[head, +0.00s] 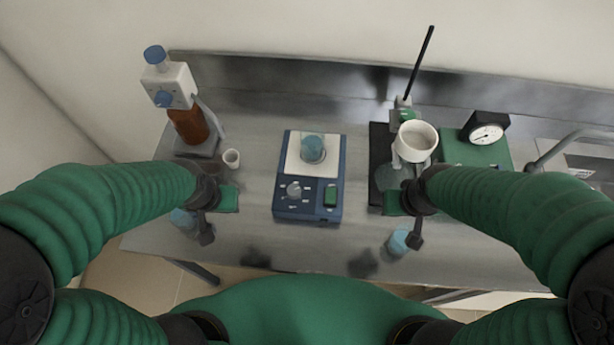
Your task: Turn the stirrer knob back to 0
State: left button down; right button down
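The stirrer (309,212) is a blue box with a white top plate, standing in the middle of the steel bench. Its round grey knob (294,190) is on the front left of the sloping face; its pointer setting is too small to read. A green switch (330,195) is to the right of the knob. A beaker of blue liquid (312,149) stands on the plate. My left gripper (208,218) is left of the stirrer, apart from it. My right gripper (411,222) is to its right, also apart. Neither visibly holds anything; their finger gaps are unclear.
A brown bottle (188,125) with a blue-and-white dispenser and a small white cup (231,158) stand at the left. A stand with a white bowl (417,140) and a dial gauge (487,133) are at the right. A bluish vessel (398,241) is near my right gripper.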

aim_at(294, 191)
jog(key=k+j+z, duration=0.1)
jog(key=z, duration=0.25)
jog(key=k+j+z, duration=0.15)
jog(key=j+z, duration=0.2)
